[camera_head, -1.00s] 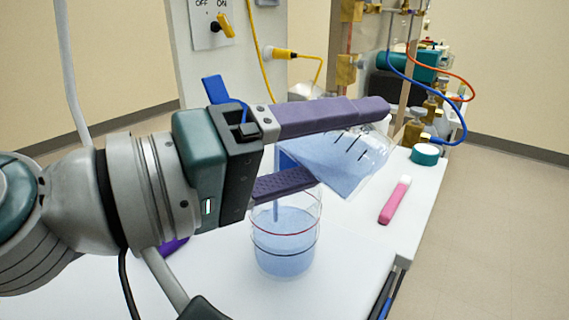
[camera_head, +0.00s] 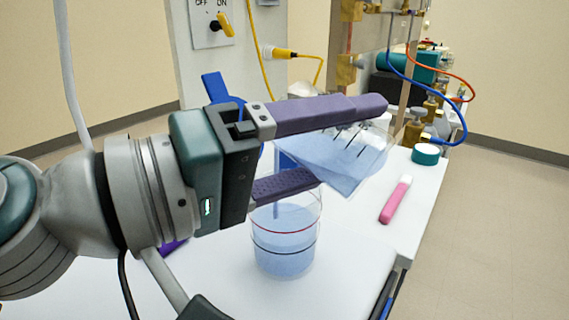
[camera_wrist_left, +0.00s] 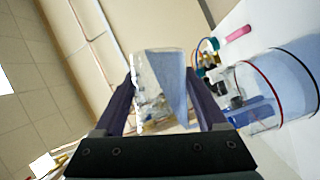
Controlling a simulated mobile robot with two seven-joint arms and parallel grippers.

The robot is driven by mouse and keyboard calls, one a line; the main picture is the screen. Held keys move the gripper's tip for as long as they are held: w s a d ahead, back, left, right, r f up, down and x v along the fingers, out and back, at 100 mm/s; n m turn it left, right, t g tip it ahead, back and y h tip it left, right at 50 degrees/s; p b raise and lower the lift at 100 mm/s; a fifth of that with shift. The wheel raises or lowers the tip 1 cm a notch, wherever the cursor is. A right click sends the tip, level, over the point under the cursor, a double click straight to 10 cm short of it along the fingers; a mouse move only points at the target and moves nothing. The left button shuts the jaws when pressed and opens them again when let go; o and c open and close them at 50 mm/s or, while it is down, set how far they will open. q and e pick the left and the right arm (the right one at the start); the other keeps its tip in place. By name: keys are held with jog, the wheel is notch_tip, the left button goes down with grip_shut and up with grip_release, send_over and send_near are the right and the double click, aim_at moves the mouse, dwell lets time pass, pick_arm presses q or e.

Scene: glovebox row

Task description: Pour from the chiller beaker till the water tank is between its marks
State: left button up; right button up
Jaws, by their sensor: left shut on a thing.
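My left gripper (camera_head: 352,143) is shut on the clear chiller beaker (camera_head: 372,160), which has dark marks and pale blue liquid. The beaker is steeply tilted, its mouth down to the left, above the water tank. The water tank (camera_head: 286,262) is a clear upright cylinder with a red ring above a black ring. A thin blue stream shows above and inside the tank. Blue liquid stands above the black ring, close to the red one; I cannot tell exactly which side. The wrist view shows the beaker (camera_wrist_left: 158,85) between the fingers and the tank (camera_wrist_left: 272,98) beside it. My right gripper is out of view.
A pink marker-like object (camera_head: 395,200) and a teal-sided round container (camera_head: 425,154) lie right of the tank on the white bench (camera_head: 345,255). Brass valves and blue and orange hoses (camera_head: 455,135) stand behind. A panel with a yellow switch (camera_head: 222,25) stands at the back.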

pick_arm(q)
jog(key=shift+f+n, duration=0.1)
jog(key=shift+n, duration=0.2)
dwell(0.5)
dwell(0.6)
